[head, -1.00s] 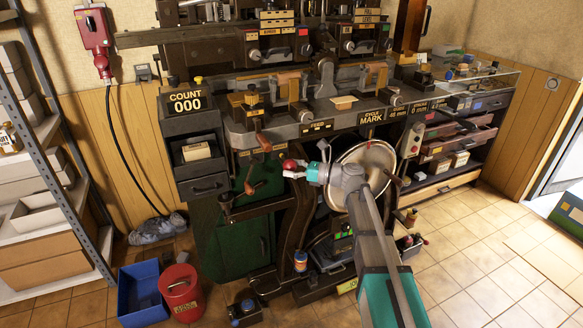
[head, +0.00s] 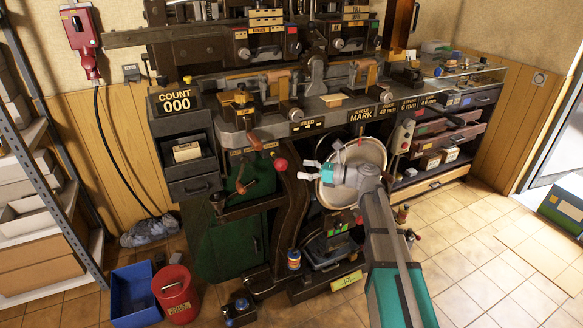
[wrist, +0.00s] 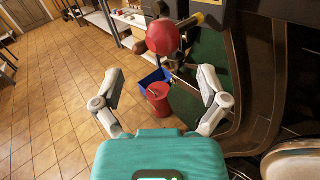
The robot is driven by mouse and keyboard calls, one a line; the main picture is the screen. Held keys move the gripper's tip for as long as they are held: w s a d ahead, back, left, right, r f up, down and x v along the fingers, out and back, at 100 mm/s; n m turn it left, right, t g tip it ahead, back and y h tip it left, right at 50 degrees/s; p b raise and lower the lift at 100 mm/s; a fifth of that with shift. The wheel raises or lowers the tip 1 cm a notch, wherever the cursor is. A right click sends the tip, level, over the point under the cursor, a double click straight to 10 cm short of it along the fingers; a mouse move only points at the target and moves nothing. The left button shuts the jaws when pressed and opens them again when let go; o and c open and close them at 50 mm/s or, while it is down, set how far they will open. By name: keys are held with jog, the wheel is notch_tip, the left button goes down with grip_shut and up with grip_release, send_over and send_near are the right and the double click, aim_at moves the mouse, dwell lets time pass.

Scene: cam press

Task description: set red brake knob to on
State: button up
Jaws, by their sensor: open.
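The red brake knob (head: 281,165) is a round red ball on the front of the press, below the bench edge. In the wrist view the red knob (wrist: 163,37) shows ahead, beyond the fingertips and near the middle between them. My gripper (head: 304,170) is open and empty, a short way to the right of the knob and apart from it. In the wrist view both fingers of my gripper (wrist: 158,95) are spread wide with nothing between them. No marking of the knob's on or off position can be read.
A large pale wheel (head: 372,152) stands right behind my wrist. A dark curved press leg (head: 292,215) is below the knob. Crank handles (head: 254,142) hang to its left. A blue bin (head: 134,292) and a red can (head: 174,290) stand on the floor at left.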

jog(key=shift+s+d, duration=0.25)
jog(key=shift+d, duration=1)
jog(key=shift+s+d, duration=0.2)
jog(key=shift+d, duration=1.05)
jog(key=s+d+f+n+g+h, duration=0.2)
jog(key=s+d+f+n+h, duration=0.1)
jog(key=s+f+n+h, duration=0.85)
jog(key=s+d+f+n+g+h, duration=0.1)
jog(key=s+d+f+n+h, duration=0.55)
jog(key=s+d+n, duration=0.35)
notch_tip(320, 180, up, 19)
jog(key=w+d+p, duration=0.1)
jog(key=p, duration=1.8)
jog(key=shift+w+d+p, duration=0.3)
jog(key=shift+w, duration=0.05)
